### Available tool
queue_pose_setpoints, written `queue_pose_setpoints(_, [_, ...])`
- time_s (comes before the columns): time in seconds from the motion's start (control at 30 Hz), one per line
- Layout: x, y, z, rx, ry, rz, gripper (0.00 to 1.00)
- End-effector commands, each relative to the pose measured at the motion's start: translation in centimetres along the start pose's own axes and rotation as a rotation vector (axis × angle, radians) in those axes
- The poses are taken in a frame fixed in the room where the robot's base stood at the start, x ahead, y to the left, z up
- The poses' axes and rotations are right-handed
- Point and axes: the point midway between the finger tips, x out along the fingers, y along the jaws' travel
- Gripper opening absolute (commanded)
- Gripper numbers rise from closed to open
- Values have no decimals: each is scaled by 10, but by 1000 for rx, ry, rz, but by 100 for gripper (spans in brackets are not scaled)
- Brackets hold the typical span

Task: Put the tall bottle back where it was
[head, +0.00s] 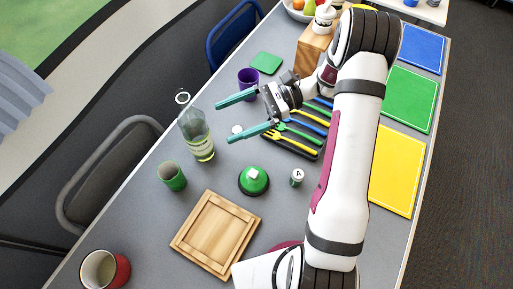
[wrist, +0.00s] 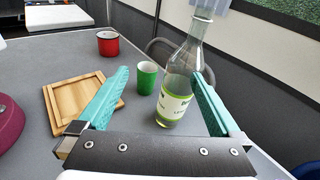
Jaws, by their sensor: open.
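The tall bottle (head: 200,142) is clear glass with a white and green label and some yellow-green liquid low in it. It stands upright on the grey table at its left side. My gripper (head: 223,121) has two teal fingers, spread apart with nothing between them, pointing at the bottle from its right. In the wrist view the bottle (wrist: 177,95) stands beyond the fingers, right of the middle and near the right fingertip, which overlaps its edge in the picture. Whether they touch I cannot tell. My gripper also shows in the wrist view (wrist: 160,74).
A green cup (head: 172,177), a wooden tray (head: 183,236) and a red mug (head: 121,270) stand towards the front. A green dome (head: 253,183) and small jar (head: 297,177) are nearby. Behind my gripper are a purple cup (head: 246,78) and black cutlery tray (head: 292,146). Chairs flank the left edge.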

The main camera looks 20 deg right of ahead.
Motion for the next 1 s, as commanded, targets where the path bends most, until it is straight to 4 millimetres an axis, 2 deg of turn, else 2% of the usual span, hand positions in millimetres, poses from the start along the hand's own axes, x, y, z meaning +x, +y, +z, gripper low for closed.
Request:
queue_pose_setpoints(0.03, [11, 18, 27, -65, 93, 95, 100])
queue_pose_setpoints(0.1, [24, 56, 56, -166, 255, 245, 100])
queue_pose_setpoints(0.17, [30, 92, 74, -264, 403, 363, 100])
queue_pose_setpoints(0.2, [30, 116, 82, -337, 506, 433, 100])
queue_pose_setpoints(0.3, [22, 168, 89, -528, 752, 569, 100])
queue_pose_setpoints(0.4, [9, 198, 85, -685, 936, 641, 100])
queue_pose_setpoints(0.57, [-4, 214, 78, -808, 1073, 674, 100])
queue_pose_setpoints(1.0, [-5, 215, 77, -815, 1082, 675, 100])
